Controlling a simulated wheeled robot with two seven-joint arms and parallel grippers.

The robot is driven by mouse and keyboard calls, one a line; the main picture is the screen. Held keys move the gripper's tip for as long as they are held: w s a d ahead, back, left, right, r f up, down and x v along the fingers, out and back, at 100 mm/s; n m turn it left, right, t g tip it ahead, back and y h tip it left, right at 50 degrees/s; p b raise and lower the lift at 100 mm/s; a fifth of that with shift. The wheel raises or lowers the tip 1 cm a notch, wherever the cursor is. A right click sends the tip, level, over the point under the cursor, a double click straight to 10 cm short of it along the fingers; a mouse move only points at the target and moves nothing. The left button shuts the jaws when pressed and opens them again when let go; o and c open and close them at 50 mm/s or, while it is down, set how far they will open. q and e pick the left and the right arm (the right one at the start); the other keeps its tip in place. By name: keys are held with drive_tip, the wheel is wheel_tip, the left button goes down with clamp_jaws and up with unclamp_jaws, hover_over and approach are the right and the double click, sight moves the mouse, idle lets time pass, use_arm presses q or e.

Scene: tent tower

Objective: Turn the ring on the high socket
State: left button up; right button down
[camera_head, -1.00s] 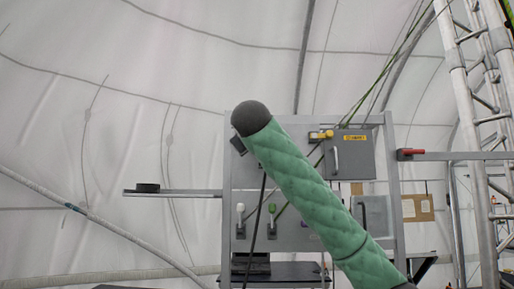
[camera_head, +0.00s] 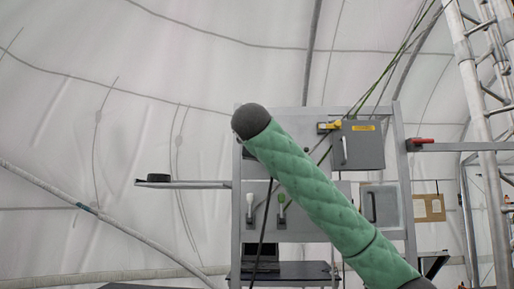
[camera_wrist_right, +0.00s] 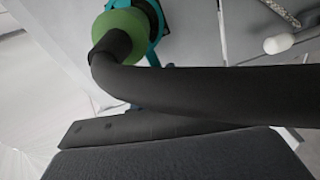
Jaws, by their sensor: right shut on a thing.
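My right arm, in green quilted padding, crosses the head view from the lower right and ends at a dark grey rounded joint. It hides the middle of the panel (camera_head: 313,225) and my right gripper. In the right wrist view, a green rounded plug (camera_wrist_right: 121,26) with a thick black hose (camera_wrist_right: 200,88) sits at a teal ring (camera_wrist_right: 156,22). The hose bends and runs to the right across the view. My right gripper (camera_wrist_right: 140,108) is shut at the teal ring; the hose hides its fingertips and the exact contact. My left gripper is out of view.
A red handle (camera_head: 421,141) is right, and a shelf with a black puck (camera_head: 158,178) is left.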

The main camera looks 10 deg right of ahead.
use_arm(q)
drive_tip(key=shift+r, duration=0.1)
use_arm(e)
drive_tip(key=shift+a+f, duration=0.1)
drive_tip(key=shift+f, duration=0.1)
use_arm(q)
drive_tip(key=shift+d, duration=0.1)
use_arm(e)
drive_tip(key=shift+f, duration=0.1)
drive_tip(key=c, duration=1.4)
unclamp_jaws()
drive_tip(key=shift+c, duration=0.2)
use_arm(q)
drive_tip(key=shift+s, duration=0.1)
use_arm(e)
drive_tip(key=shift+s, duration=0.1)
drive_tip(key=shift+s, duration=0.2)
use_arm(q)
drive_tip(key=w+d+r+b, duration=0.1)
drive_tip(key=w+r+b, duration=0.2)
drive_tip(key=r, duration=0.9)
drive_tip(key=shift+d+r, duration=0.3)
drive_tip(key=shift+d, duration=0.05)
use_arm(e)
drive_tip(key=v, duration=0.7)
drive_tip(key=shift+s+a, duration=0.1)
drive_tip(key=shift+a, duration=0.1)
